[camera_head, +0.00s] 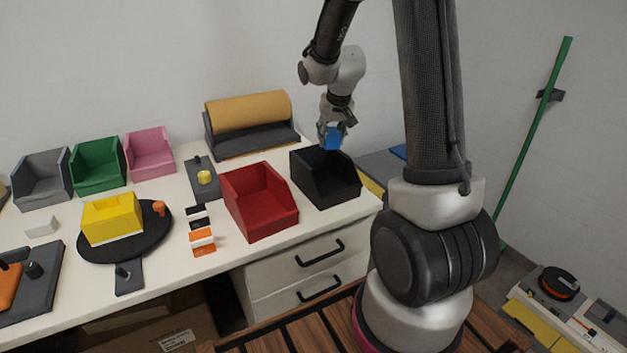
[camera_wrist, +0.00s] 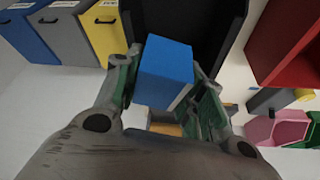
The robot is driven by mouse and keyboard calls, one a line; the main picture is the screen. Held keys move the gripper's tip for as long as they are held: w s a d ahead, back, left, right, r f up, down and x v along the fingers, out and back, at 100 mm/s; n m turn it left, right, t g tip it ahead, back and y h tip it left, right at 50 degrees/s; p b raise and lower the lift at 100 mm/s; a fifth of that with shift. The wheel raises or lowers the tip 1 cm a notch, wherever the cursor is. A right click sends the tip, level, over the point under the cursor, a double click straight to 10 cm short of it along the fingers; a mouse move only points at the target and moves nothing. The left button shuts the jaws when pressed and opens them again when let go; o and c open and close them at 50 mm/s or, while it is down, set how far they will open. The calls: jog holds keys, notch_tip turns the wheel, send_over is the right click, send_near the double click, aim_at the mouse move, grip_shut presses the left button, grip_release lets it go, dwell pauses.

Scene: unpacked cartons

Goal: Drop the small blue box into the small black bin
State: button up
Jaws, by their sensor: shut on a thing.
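My gripper (camera_head: 331,128) is shut on the small blue box (camera_head: 332,140) and holds it above the small black bin (camera_head: 342,191). In the wrist view the blue box (camera_wrist: 165,68) sits between the two green-lined fingers of my gripper (camera_wrist: 165,85). Behind it in that view is the dark inside of the black bin (camera_wrist: 225,38). The bin stands at the right end of the white table, open at the top, with a sloped front. Its floor is mostly hidden.
A red bin (camera_head: 265,215) stands just left of the black bin. A brown roll on a dark holder (camera_head: 255,145) is behind. Green (camera_head: 98,180), pink (camera_head: 150,165) and grey (camera_head: 42,190) bins line the back left. A yellow bin (camera_head: 112,225) sits on a black turntable.

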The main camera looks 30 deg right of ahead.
jog(key=shift+f, duration=2.9)
jog(key=o, duration=1)
jog(key=shift+c, duration=0.2)
jog(key=v, duration=1.2)
